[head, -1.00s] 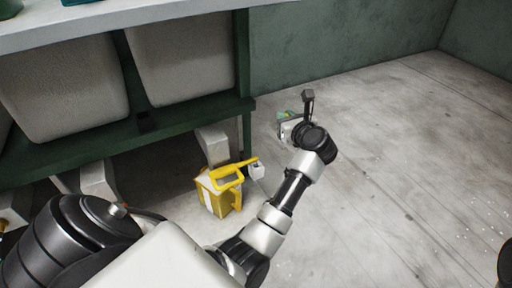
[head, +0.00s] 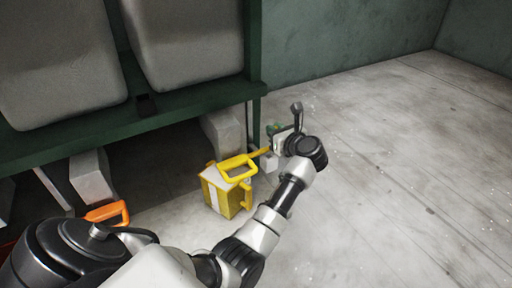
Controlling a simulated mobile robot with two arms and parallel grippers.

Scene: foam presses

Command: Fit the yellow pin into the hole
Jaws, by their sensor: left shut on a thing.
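My left gripper (head: 283,139) is low in front of the bench corner, beyond the yellow container. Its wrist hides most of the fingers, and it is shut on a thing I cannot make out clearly. A small green and white piece (head: 276,130) shows at the fingers; I cannot tell whether it is held. I cannot make out a separate yellow pin or a hole. A yellow container (head: 228,197) with a handle and a spout-like arm stands on the floor. The spout end lies close to the gripper in the picture; contact is unclear. My right gripper is out of view.
A green frame (head: 190,98) with large grey blocks (head: 185,45) stands at the left. An orange handle (head: 107,212) shows at lower left. The floor (head: 400,170) on the right is open.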

